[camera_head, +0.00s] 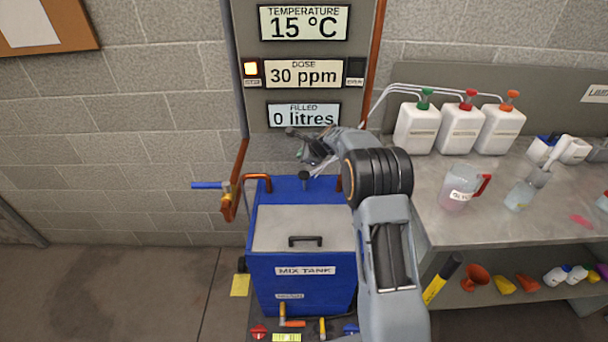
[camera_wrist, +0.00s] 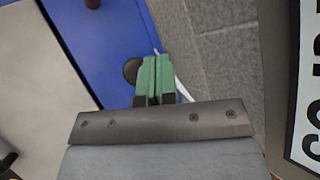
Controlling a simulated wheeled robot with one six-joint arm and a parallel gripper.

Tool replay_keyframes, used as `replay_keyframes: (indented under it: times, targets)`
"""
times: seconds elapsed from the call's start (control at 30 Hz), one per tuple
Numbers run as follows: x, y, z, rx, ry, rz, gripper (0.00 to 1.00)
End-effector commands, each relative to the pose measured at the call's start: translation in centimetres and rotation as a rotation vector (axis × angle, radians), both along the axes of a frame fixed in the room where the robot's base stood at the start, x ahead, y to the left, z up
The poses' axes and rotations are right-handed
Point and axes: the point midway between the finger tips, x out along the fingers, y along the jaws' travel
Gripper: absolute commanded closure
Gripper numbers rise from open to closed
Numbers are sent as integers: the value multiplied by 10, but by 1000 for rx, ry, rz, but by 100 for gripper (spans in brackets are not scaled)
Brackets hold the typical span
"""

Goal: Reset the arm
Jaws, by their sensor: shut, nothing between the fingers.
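My arm reaches up from the bottom right of the middle in the head view and bends left at its dark joint. My gripper (camera_head: 308,147) is in front of the lower part of the display panel, above the back of the blue mix tank (camera_head: 262,270). In the wrist view my gripper (camera_wrist: 155,75) has its two green fingers pressed together, with nothing between them. The tank's blue edge and pale lid (camera_wrist: 35,70) show beyond them. The fingertips are small and partly unclear in the head view.
The display panel (camera_head: 303,52) reads 15 °C, 30 ppm and 0 litres. A blue-handled valve (camera_head: 209,185) sits left of the tank. The bench (camera_head: 450,225) at right holds several white canisters, a jug (camera_head: 459,187) and bottles. Open floor (camera_head: 110,285) lies at left.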

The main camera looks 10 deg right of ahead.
Motion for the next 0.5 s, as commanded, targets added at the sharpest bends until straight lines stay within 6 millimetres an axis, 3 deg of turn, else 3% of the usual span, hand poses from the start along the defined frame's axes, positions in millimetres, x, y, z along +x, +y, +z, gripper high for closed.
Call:
replay_keyframes:
  times: [0.37,0.5]
  targets:
    - [-2,1,-1,-65,-26,85,100]
    - [-36,3,-40,-216,24,308,100]
